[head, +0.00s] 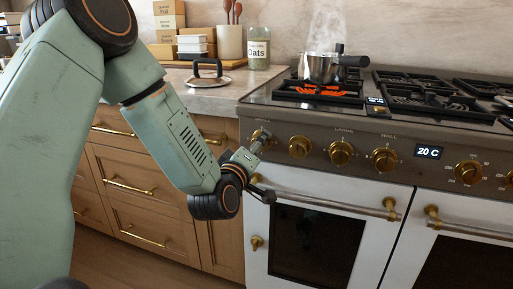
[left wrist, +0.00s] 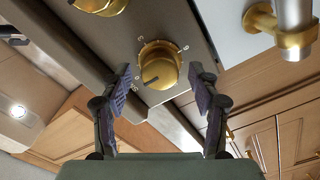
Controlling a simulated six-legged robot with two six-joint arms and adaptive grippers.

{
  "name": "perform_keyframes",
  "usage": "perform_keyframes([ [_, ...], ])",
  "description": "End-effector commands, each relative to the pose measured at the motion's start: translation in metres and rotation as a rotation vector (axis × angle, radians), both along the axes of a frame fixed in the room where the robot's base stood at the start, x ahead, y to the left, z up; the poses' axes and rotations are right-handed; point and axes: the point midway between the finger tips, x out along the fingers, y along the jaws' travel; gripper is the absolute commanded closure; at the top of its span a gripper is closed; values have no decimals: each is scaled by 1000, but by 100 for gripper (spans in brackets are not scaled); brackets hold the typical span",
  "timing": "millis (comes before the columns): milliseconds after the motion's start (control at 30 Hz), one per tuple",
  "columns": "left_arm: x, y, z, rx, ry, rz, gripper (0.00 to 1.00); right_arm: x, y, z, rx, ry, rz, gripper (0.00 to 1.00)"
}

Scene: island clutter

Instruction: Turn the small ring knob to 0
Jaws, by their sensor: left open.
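The brass knob at the left end of the stove panel (head: 262,136) is partly hidden by my left gripper (head: 263,168) in the head view. In the left wrist view the knob (left wrist: 160,64) is near the centre, with a dark pointer line toward the picture's lower left and small marks around it, too small to read surely. My left gripper is open, its fingertips (left wrist: 161,72) on either side of the knob, with visible gaps; I cannot tell any contact. My right gripper is not in view.
More brass knobs (head: 341,153) line the panel, beside a display reading 20 C (head: 429,152). A steaming pot (head: 323,67) stands over a glowing orange burner (head: 315,90). The oven handle (head: 330,204) runs below. Wooden drawers (head: 135,178) stand left of the stove.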

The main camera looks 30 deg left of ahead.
Motion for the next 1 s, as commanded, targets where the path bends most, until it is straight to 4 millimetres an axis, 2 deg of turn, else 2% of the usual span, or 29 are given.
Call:
perform_keyframes([
  [300, -45, -11, 0, -6, 2, 1, 38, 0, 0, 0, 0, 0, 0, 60],
  [500, -65, -16, 0, -2, 0, 1, 38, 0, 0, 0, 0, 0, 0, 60],
  [1000, -69, -17, 0, -1, -1, 1, 38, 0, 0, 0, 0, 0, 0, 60],
])
